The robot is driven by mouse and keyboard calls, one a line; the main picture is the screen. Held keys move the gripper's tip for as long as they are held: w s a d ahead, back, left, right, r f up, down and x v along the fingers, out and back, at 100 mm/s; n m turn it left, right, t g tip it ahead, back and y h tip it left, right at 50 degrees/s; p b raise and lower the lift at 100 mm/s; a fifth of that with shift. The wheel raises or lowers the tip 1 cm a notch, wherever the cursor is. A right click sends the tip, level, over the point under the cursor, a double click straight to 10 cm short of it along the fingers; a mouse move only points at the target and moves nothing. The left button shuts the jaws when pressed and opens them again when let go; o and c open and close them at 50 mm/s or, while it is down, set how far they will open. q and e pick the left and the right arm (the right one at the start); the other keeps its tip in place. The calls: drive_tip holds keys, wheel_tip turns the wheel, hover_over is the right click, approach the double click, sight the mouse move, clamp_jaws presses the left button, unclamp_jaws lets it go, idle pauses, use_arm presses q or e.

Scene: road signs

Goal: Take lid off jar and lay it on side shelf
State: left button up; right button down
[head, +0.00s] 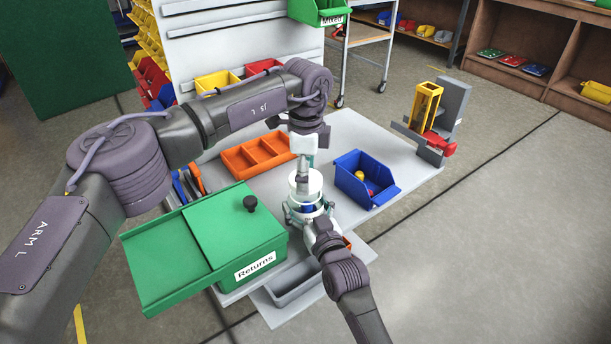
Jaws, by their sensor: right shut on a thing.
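A white round piece (315,184), which looks like the lid on the jar, stands near the table's front edge, beside the green box. The jar's body below it is mostly hidden by my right gripper (308,212), which comes from the front and is shut around it. My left gripper (303,178) points straight down from above at the white piece. Its fingers are small and partly hidden, so I cannot tell whether they are open or grip the lid. A grey shelf or tray (294,290) sits lower at the table's front; I cannot tell if it is the side shelf.
A green "Returns" box (238,262) stands close on the left. An orange divided tray (257,153) is behind, and a blue bin (367,182) with small items is to the right. A yellow and grey fixture (425,107) stands at the table's right end.

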use_arm(q)
drive_tip(key=shift+r, duration=2)
use_arm(e)
unclamp_jaws()
